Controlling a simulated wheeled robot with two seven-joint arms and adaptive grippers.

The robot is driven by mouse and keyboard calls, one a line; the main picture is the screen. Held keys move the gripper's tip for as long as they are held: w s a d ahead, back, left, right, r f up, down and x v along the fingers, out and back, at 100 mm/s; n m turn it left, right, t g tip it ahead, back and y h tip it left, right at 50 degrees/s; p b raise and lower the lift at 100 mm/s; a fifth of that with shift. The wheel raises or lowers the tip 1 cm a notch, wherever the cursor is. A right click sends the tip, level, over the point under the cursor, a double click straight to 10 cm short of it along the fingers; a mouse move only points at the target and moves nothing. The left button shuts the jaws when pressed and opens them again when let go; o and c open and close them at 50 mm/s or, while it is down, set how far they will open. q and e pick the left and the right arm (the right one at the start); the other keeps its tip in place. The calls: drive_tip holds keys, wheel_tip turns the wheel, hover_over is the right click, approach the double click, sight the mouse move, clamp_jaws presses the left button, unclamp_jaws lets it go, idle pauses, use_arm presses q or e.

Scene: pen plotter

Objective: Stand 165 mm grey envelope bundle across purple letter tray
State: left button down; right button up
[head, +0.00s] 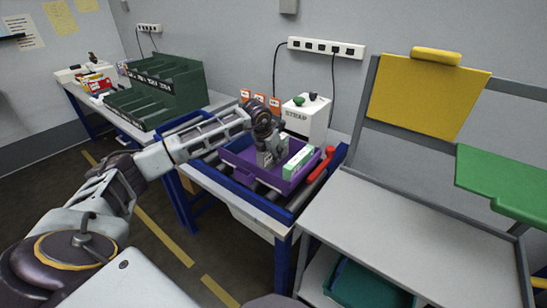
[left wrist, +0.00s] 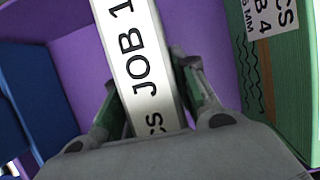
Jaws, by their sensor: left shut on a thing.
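The purple letter tray (head: 287,186) sits on the roller bench in the head view; its purple wall (left wrist: 75,75) also shows in the left wrist view. My left gripper (head: 270,152) reaches down into the tray. In the left wrist view its fingers (left wrist: 150,105) are shut on a narrow bundle (left wrist: 140,55) with a pale top strip reading "CS JOB 1", which I take as the grey envelope bundle. Its lower part is hidden, so I cannot tell whether it touches the tray floor. My right gripper is not in view.
A green bundle with a white label (head: 298,160) stands in the tray, right of the gripper; it also shows in the left wrist view (left wrist: 285,80). A red handle (head: 322,165) is right of the tray. A white STRAP box (head: 305,118) stands behind. A grey shelf (head: 400,220) is at right.

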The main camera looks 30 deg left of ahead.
use_arm(q)
drive_tip(key=shift+f, duration=0.45)
drive_tip(key=shift+f, duration=0.15)
drive_tip(key=c, duration=1.1)
unclamp_jaws()
drive_tip(key=v, duration=1.2)
